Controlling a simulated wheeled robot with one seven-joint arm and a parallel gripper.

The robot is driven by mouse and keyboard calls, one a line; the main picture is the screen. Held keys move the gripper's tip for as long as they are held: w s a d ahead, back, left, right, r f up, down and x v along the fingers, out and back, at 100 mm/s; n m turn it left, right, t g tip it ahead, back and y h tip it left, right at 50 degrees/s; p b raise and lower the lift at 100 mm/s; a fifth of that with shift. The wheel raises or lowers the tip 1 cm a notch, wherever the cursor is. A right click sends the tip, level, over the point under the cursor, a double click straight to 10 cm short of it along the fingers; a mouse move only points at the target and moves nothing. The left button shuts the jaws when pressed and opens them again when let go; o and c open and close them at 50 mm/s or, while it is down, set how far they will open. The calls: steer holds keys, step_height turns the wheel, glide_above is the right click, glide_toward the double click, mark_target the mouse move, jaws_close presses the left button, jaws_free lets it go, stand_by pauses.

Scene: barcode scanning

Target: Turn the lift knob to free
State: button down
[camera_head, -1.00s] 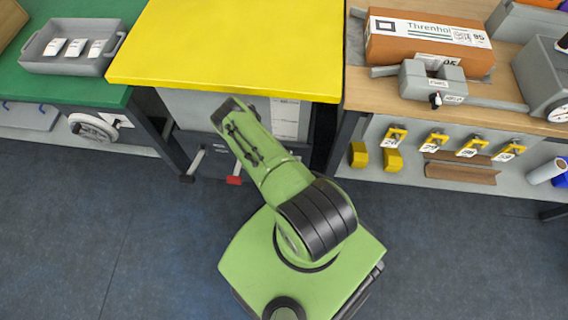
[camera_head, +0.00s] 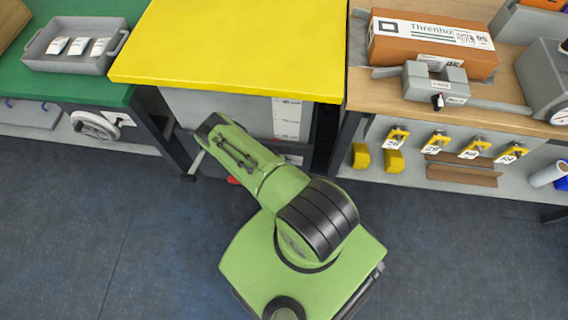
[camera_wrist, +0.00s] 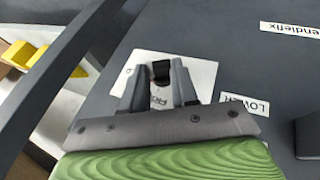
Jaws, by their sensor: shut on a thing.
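In the wrist view, the black lift knob (camera_wrist: 161,71) sits on a white plate (camera_wrist: 205,75) on a dark grey panel (camera_wrist: 250,60). My gripper (camera_wrist: 159,80) is shut on the knob, with one grey finger on each side of it. Lettering on the plate is partly covered by the fingers, so I cannot read the knob's setting. In the head view, my green arm hides the knob and gripper at the front of the lift table with the yellow top (camera_head: 235,45).
A white label reading LOWER (camera_wrist: 245,104) is right of the plate. A red-ended pedal (camera_head: 233,180) shows low under the lift table. A green bench (camera_head: 60,85) stands left and a wooden bench (camera_head: 360,95) right. The floor in front is clear.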

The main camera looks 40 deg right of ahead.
steer(key=shift+w+a+f+n+g+h, duration=0.15)
steer(key=shift+w+n+g+h, duration=0.05)
steer(key=shift+g+h, duration=0.45)
steer(key=shift+w+a+f+n+g+h, duration=0.15)
steer(key=shift+n+g+h, duration=0.05)
steer(key=shift+g+h, duration=0.4)
steer(key=shift+g, duration=0.25)
steer(key=c, duration=0.9)
jaws_free()
steer(key=shift+o, duration=0.2)
steer(key=p+v, duration=0.3)
steer(key=v, duration=1.2)
steer(key=shift+a+r, duration=0.2)
steer(key=shift+a, duration=0.1)
